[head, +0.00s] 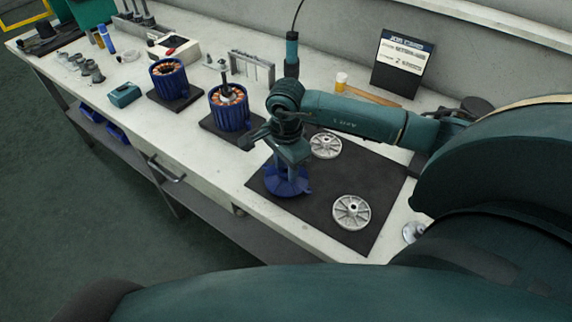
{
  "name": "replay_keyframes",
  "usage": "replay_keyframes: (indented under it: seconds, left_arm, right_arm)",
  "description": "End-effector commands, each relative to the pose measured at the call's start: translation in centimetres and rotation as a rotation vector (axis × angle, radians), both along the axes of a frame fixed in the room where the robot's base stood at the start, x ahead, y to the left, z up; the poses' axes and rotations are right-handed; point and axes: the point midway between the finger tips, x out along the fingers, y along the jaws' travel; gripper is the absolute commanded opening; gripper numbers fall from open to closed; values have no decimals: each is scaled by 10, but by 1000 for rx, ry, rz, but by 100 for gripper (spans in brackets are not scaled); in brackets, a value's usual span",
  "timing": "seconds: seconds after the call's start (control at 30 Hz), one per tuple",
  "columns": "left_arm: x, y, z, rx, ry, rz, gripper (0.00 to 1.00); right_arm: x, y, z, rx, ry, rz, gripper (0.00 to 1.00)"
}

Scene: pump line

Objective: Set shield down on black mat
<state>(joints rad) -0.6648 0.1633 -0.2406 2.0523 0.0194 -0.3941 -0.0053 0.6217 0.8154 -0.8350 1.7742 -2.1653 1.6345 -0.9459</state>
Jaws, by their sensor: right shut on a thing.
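The black mat (335,221) lies on the workbench near its front edge. My right gripper (288,165) points down over the left part of the mat and is shut on a blue round shield (287,184). The shield is low over the mat; whether it touches the mat I cannot tell. The gripper hides part of its top. Two silver spoked discs also lie on the mat, one at the back (325,146) and one at the front right (351,212). My left gripper is not in view.
A blue motor housing with copper windings (229,112) stands on a dark pad left of my gripper, another (167,79) farther left. A mallet (367,94) and a dark sign (402,63) are behind. The mat's middle is bare.

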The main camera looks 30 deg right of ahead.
Motion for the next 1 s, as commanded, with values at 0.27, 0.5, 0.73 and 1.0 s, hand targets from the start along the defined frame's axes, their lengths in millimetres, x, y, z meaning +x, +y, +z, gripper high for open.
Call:
replay_keyframes:
  seconds: [0.27,0.5,0.73,1.0]
  left_arm:
    - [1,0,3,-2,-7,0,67]
    - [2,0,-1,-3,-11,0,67]
    - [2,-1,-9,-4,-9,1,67]
    - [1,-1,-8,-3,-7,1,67]
  right_arm:
    - [0,0,0,0,-1,0,0]
    - [0,0,-5,0,-1,0,0]
    - [1,0,-11,1,-2,0,0]
    - [0,0,-11,1,-1,0,43]
